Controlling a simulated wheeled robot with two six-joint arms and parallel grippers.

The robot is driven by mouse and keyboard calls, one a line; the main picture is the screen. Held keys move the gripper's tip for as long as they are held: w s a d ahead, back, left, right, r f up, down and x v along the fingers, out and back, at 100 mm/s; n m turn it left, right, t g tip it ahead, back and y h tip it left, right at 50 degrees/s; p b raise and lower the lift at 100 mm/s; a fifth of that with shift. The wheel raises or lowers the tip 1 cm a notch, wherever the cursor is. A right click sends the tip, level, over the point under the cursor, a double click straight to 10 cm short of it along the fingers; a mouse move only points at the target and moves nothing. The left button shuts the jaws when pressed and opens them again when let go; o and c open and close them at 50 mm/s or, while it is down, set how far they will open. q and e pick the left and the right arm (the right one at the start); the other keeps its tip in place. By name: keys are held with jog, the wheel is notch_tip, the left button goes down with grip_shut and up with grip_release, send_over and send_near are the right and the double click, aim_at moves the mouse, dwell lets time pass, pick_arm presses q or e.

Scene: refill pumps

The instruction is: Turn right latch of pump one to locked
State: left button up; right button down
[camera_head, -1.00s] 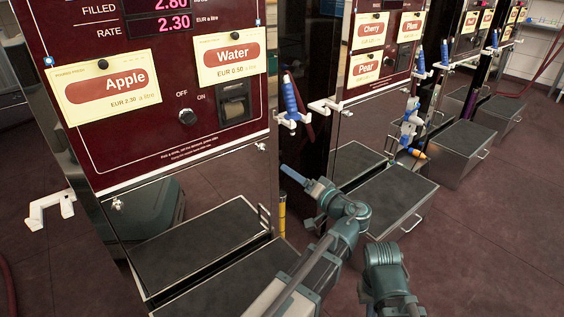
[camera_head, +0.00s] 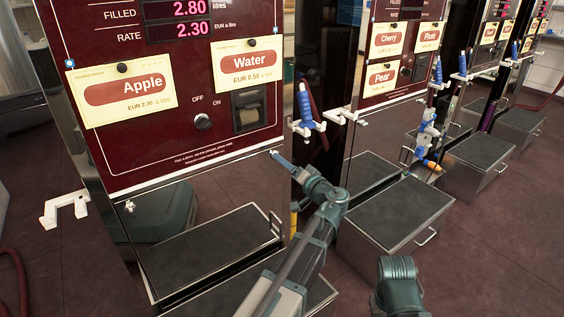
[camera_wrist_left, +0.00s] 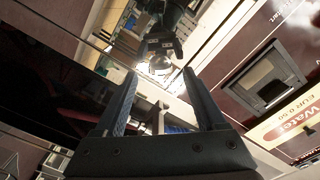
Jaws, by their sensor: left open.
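Pump one (camera_head: 215,175) has a dark red front panel with Apple and Water labels and a metallic door below. A small left latch (camera_head: 130,206) shows at the door's upper left. My right gripper is not in view.
A white holder (camera_head: 303,126) with a blue nozzle (camera_head: 304,102) is close to the right of my left gripper. A black-topped step (camera_head: 215,245) lies below the door. An empty white hook (camera_head: 64,208) is at the pump's left. More pumps stand to the right.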

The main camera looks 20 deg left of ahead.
pick_arm(q)
jog(key=shift+x, duration=1.1)
jog(key=shift+c, duration=0.3)
grip_shut()
